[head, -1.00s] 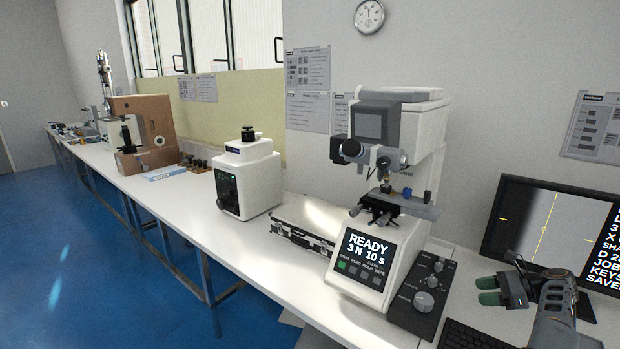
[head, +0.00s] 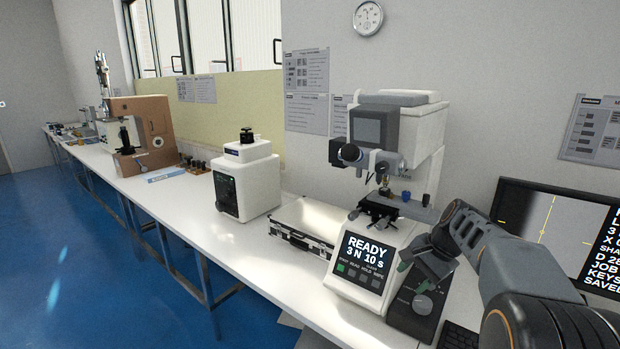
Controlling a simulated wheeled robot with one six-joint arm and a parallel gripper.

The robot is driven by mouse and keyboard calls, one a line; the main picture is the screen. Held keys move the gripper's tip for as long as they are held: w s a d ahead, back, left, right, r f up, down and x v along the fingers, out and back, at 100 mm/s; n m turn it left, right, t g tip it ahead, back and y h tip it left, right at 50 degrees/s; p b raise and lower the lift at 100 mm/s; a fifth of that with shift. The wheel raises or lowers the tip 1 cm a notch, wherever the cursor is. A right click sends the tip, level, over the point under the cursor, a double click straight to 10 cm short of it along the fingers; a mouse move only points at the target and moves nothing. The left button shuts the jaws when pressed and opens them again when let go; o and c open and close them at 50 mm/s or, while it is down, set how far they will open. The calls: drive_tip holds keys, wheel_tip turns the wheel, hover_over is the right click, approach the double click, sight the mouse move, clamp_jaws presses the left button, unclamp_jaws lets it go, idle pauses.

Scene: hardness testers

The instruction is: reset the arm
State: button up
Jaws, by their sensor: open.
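My arm (head: 495,255) reaches in from the lower right in the head view. My gripper (head: 408,268) is open, with its green fingertips pointing left and down, in front of the right side of the white microhardness tester (head: 424,130). It appears over the tester's dark knob panel (head: 400,315) and hides part of it. Whether it touches the panel cannot be told. I see nothing held between the fingers. The tester's screen (head: 366,258) reads "READY 3 N 10 s".
A monitor (head: 545,225) stands behind my arm at the right. A metal-edged case (head: 300,225) lies left of the tester, then a white machine (head: 246,180) and a brown tester (head: 150,115). A keyboard (head: 459,337) is at the lower right. The blue floor at left is clear.

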drive_tip(key=s+a+f+n+h, duration=0.1)
drive_tip(key=s+a+n, duration=0.1)
drive_tip(key=s, duration=0.4)
drive_tip(key=s+a+f+n+t+h, duration=0.1)
drive_tip(key=s+a+f+n+h, duration=0.1)
drive_tip(key=s+n, duration=0.3)
drive_tip(key=s+a+f+n+h, duration=0.1)
drive_tip(key=s+a+n, duration=0.3)
drive_tip(key=s, duration=0.4)
drive_tip(key=shift+s+f+t+p, duration=0.25)
drive_tip(key=shift+f+t+p, duration=0.05)
drive_tip(key=shift+f, duration=0.05)
